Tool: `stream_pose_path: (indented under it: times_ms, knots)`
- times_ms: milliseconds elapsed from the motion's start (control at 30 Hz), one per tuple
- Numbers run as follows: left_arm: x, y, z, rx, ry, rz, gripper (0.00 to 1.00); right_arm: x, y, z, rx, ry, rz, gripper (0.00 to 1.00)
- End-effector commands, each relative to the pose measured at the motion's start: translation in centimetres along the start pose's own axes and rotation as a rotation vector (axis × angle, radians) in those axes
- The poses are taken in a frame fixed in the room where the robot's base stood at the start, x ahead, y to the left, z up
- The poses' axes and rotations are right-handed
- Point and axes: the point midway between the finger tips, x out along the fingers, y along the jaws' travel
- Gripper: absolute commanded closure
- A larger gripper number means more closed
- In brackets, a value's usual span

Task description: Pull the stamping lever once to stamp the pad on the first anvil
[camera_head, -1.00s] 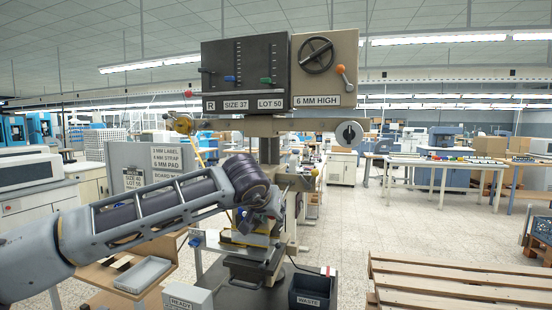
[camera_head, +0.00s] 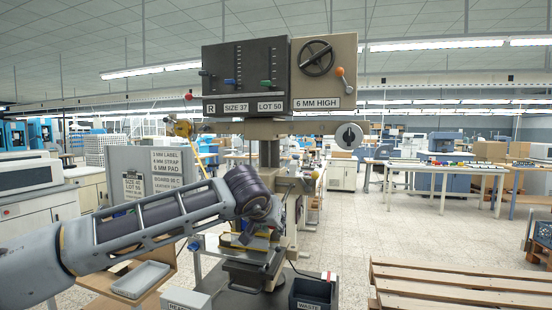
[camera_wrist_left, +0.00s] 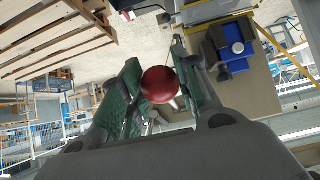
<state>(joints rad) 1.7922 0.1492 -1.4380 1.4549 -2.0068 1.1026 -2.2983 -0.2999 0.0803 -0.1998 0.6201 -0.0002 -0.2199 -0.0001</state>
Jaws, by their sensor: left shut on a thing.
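The stamping machine (camera_head: 245,85) stands ahead, with labels reading SIZE 37, LOT 50 and 6 MM HIGH. In the left wrist view, a red ball knob (camera_wrist_left: 159,84) on a pale rod, seemingly the lever's handle, sits between the fingers of my left gripper (camera_wrist_left: 155,90), which is shut on it. In the head view my left arm reaches in front of the machine's lower part, and its wrist hides the knob. A yellow-edged plate (camera_head: 232,240) shows below the wrist. I cannot make out a pad on an anvil. My right gripper is out of view.
A WASTE bin (camera_head: 311,294) stands at the machine's foot, with a pale box (camera_head: 186,300) to its left. A grey tray (camera_head: 141,279) lies on a wooden surface at the left. A wooden pallet (camera_head: 455,285) fills the lower right.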

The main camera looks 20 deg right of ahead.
Motion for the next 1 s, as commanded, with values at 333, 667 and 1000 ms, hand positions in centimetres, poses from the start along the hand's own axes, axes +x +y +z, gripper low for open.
stream_pose_path:
  times_ms: [333, 667, 1000]
  knots:
    - [-0.5, 0.0, -0.3, 0.000, -0.006, -0.001, 0.99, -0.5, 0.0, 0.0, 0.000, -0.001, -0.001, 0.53]
    - [-0.9, 0.0, -0.8, 0.000, -0.003, -0.001, 0.99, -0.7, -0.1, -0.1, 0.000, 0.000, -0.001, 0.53]
    - [-1.7, 0.0, -1.7, 0.000, -0.001, -0.001, 0.99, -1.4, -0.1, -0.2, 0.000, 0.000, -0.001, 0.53]
